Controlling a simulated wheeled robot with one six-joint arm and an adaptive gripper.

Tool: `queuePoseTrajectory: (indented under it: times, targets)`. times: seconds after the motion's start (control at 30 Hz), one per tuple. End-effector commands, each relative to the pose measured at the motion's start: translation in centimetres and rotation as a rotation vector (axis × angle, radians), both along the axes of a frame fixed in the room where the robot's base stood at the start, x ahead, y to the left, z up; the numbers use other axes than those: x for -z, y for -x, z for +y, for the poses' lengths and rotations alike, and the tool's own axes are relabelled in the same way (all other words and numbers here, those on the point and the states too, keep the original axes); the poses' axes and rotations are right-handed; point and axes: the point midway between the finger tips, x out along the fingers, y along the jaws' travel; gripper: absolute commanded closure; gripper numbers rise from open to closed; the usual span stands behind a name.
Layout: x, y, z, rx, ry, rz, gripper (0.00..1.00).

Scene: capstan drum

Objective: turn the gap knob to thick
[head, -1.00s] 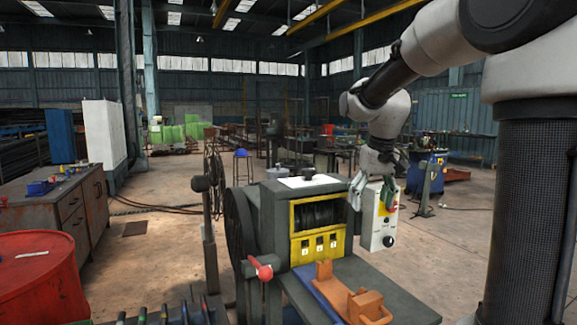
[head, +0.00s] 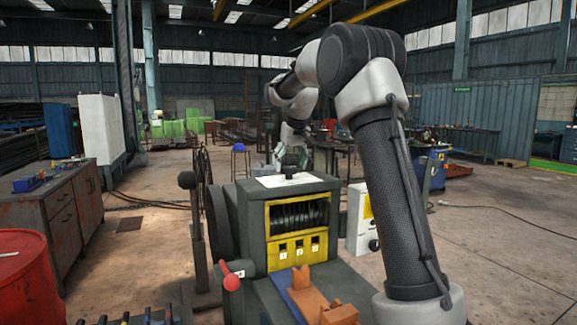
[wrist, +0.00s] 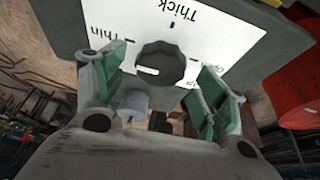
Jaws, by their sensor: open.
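The gap knob (wrist: 160,65) is a dark, scalloped knob on a white label plate (wrist: 108,24) reading Thin, Thick and a partly hidden word starting "Op". Its white mark lies left of the knob's middle, on the Thin side and away from the Thick tick. In the head view the knob (head: 291,168) stands on top of the dark machine. My gripper (wrist: 162,78) is open, with green-padded fingers on either side of the knob in the wrist view; contact cannot be told. In the head view my gripper (head: 287,146) is small and partly hidden above the knob.
The machine's yellow front frame (head: 292,252) holds dark rollers. A red-knobbed lever (head: 231,281) sits at its left front. A pale control box (head: 360,218) stands to its right, partly behind my arm. A red drum (head: 35,275) is at the left.

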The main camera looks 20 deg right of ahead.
Motion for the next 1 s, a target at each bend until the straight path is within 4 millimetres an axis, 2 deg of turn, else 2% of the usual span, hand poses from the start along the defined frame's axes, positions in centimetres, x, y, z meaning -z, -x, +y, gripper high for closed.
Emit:
queuePoseTrajectory:
  times: [0.13,0.37,0.47,0.63,1.0]
  targets:
    - [0.91,-0.33,0.01,0.0,0.0,0.001,0.28]
    - [1.01,-0.39,0.01,0.0,0.0,0.0,0.28]
    - [1.0,-0.38,0.01,0.0,0.0,0.0,0.43]
    - [0.99,-0.38,0.01,0.0,0.0,0.0,0.74]
    - [0.96,-0.4,0.09,0.041,0.0,-0.001,0.74]
